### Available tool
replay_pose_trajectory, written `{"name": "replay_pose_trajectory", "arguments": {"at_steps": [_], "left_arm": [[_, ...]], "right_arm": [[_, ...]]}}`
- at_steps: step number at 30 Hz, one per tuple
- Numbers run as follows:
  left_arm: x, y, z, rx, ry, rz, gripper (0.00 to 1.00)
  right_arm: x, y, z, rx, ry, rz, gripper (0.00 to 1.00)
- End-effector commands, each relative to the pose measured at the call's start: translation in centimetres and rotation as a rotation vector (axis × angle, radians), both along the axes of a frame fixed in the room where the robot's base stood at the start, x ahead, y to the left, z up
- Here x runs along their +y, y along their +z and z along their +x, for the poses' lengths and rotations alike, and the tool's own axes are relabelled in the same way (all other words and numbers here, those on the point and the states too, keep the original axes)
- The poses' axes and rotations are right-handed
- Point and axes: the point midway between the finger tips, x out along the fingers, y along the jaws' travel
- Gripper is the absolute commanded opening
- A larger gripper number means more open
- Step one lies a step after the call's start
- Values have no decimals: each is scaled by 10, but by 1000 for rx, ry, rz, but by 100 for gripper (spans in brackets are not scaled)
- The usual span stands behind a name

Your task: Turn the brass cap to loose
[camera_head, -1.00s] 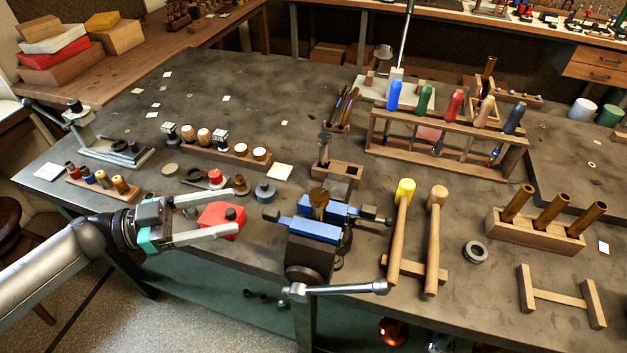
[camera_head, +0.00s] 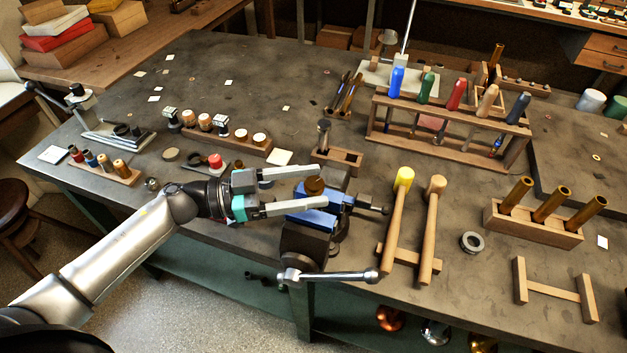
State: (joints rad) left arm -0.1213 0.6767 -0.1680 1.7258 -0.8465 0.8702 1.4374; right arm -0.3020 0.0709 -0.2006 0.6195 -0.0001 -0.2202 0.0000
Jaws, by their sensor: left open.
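The brass cap (camera_head: 315,186) stands in the blue-jawed bench vise (camera_head: 316,218) at the front edge of the bench. In the head view my left gripper (camera_head: 320,188) reaches in from the left, with its two long pale fingers apart. One finger passes on the far side of the cap and the other on the near side. The cap lies between the fingertips, and I cannot tell whether either finger touches it. The near finger hides the cap's lower part and some of the vise. My right gripper is not in view.
Two mallets (camera_head: 403,178) lie just right of the vise. The vise handle (camera_head: 330,276) sticks out in front. A wooden block with slots (camera_head: 337,160) stands behind the vise. The screwdriver rack (camera_head: 450,140) is farther back right. The bench's back left is mostly clear.

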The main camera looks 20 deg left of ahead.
Motion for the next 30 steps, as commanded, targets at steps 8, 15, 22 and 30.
{"name": "replay_pose_trajectory", "arguments": {"at_steps": [8, 15, 22, 30], "left_arm": [[-11, 0, 6, 1, 0, 0, 72], [-11, 0, 6, 1, 0, 0, 66], [-11, 0, 6, 1, 0, 0, 40], [-11, 0, 5, 0, 0, 1, 9]], "right_arm": [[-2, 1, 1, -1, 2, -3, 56], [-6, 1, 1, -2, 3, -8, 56], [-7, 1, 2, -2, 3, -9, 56], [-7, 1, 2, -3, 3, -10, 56]]}}
